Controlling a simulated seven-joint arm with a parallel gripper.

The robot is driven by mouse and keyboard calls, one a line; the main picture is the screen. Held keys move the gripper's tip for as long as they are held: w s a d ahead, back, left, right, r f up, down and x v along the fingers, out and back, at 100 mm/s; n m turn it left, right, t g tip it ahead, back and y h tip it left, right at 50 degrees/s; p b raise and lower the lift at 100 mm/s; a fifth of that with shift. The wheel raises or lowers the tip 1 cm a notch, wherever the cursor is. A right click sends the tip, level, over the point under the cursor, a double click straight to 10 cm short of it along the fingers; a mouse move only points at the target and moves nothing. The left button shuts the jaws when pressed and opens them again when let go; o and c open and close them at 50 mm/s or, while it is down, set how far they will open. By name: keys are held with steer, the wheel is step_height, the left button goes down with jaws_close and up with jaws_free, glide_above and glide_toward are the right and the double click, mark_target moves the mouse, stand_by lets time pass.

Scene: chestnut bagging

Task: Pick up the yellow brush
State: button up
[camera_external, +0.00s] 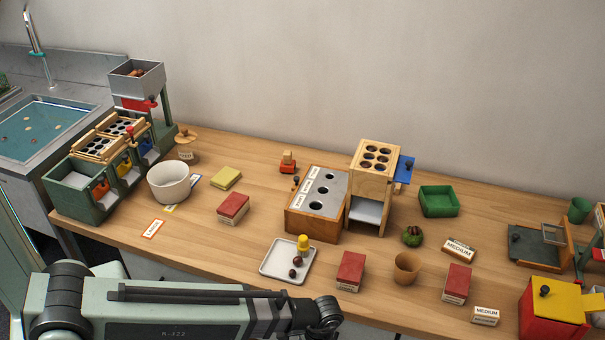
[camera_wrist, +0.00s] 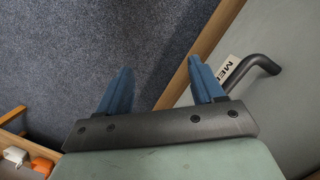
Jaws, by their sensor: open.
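A small yellow upright piece (camera_external: 303,241) stands at the back edge of the white tray (camera_external: 270,268), with dark chestnuts (camera_external: 294,268) in front of it. It may be the yellow brush; its bristles are too small to make out. In the wrist view my gripper (camera_wrist: 160,72) has two blue fingers spread apart with nothing between them. It points at blue-grey carpet, and no brush shows there. In the external view my arm stretches along the bottom edge, in front of the table, and its gripper cannot be made out.
A flat yellow block (camera_external: 226,178) and a red box (camera_external: 233,207) lie left of the tray. A wooden box with holes (camera_external: 315,222) stands just behind it, and another red box (camera_external: 350,270) to its right. In the wrist view a dark bent handle (camera_wrist: 262,66) is near the right finger.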

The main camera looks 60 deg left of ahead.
steer(key=w+d+r+t, duration=0.2)
steer(key=w+d+r, duration=0.2)
steer(key=w+r, duration=0.5)
step_height(320, 180, up, 21)
steer(key=n, duration=0.5)
glide_above(303, 237)
steer(key=shift+t, duration=0.3)
steer(key=shift+f, duration=6.55)
steer(key=shift+c, duration=0.4)
steer(key=c, duration=1.1)
